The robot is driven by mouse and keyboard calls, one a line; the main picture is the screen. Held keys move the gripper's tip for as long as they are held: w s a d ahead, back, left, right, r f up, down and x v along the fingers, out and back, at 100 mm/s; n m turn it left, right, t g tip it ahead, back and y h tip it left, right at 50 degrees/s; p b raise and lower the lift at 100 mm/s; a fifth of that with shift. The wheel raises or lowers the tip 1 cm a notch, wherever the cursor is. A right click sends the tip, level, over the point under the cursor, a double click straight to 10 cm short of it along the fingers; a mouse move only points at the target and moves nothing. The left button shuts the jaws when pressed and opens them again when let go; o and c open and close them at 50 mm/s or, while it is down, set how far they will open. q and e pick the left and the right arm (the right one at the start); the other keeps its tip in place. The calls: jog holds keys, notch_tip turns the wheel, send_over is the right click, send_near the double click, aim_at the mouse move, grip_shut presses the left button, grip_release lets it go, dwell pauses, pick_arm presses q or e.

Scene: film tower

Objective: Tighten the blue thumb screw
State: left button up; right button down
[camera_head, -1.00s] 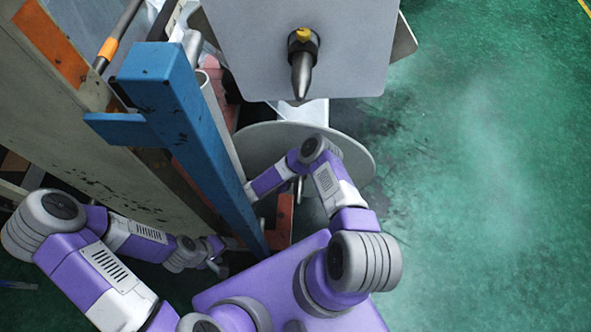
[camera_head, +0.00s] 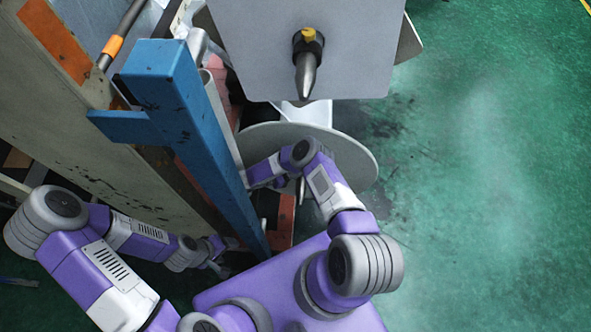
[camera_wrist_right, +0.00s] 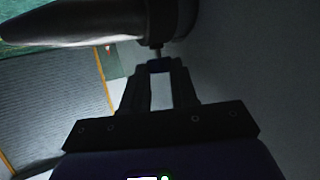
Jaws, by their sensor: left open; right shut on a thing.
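In the right wrist view my right gripper (camera_wrist_right: 158,70) is shut on the small head of a thumb screw (camera_wrist_right: 157,55). The screw sits under the dark collar of a cone-tipped spindle (camera_wrist_right: 75,22); its blue colour is hard to make out in shadow. In the head view my right arm reaches left over the lower round disc, and its gripper is hidden behind the blue post. My left gripper (camera_head: 217,264) is low at the left of the post's foot, small and dim, open and away from the screw.
The lower disc (camera_head: 350,152) lies below a grey plate (camera_head: 350,60) with another cone spindle (camera_head: 306,72). The green floor (camera_head: 490,200) at the right is clear.

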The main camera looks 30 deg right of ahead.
jog(key=c, duration=0.9)
grip_release()
jog(key=shift+d, duration=0.1)
